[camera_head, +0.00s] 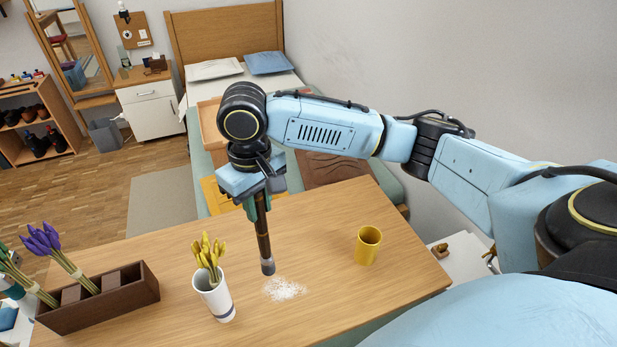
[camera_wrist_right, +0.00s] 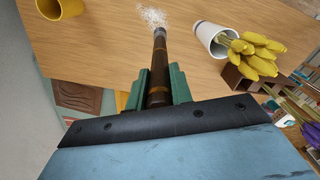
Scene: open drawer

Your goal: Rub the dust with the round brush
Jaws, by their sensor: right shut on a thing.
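The round brush (camera_head: 263,238) has a dark brown handle with lighter bands and a grey tip. My right gripper (camera_head: 258,203) is shut on its handle and holds it nearly upright, tip down, over the wooden table (camera_head: 330,205). The brush also shows in the right wrist view (camera_wrist_right: 159,65), between the green fingers. White dust (camera_head: 285,289) lies on the table just right of and nearer than the brush tip. In the wrist view the dust (camera_wrist_right: 153,17) appears right beyond the tip. I cannot tell whether the tip touches the table. My left gripper is not in view.
A white cup with yellow flowers (camera_head: 214,296) stands close left of the dust. A yellow mug (camera_head: 368,246) stands to the right. A brown wooden box (camera_head: 135,290) with purple flowers is at the table's left. Bare table lies between dust and mug.

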